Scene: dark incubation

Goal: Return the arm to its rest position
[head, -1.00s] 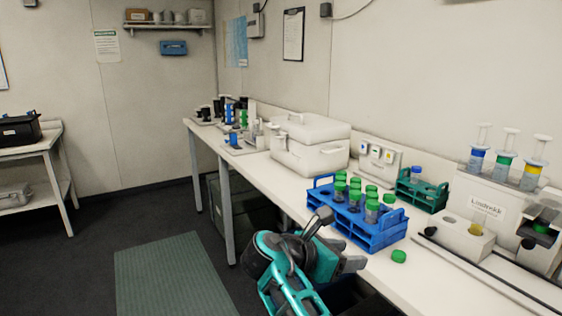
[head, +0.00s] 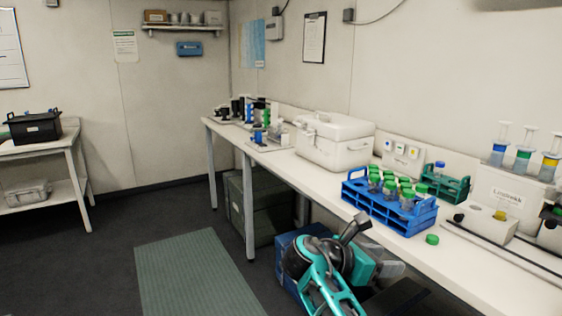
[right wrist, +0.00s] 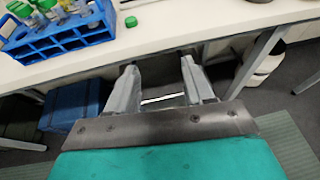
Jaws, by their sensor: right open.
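My right gripper (right wrist: 160,85) is open and empty in the right wrist view, its two grey fingers apart in front of the bench's edge. In the head view, my teal right arm and gripper (head: 385,266) are at the lower middle, in front of the bench (head: 471,262) and below its top. The gripper touches nothing that I can see. The fingertips are partly hidden behind the arm in the head view. My left gripper is not in view.
A blue rack (head: 389,210) of green-capped tubes stands near the bench's front edge, with a loose green cap (head: 432,239) beside it. A white cooler box (head: 335,140) stands farther back. A blue bin (right wrist: 75,106) sits under the bench. The floor left of the bench is mostly clear.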

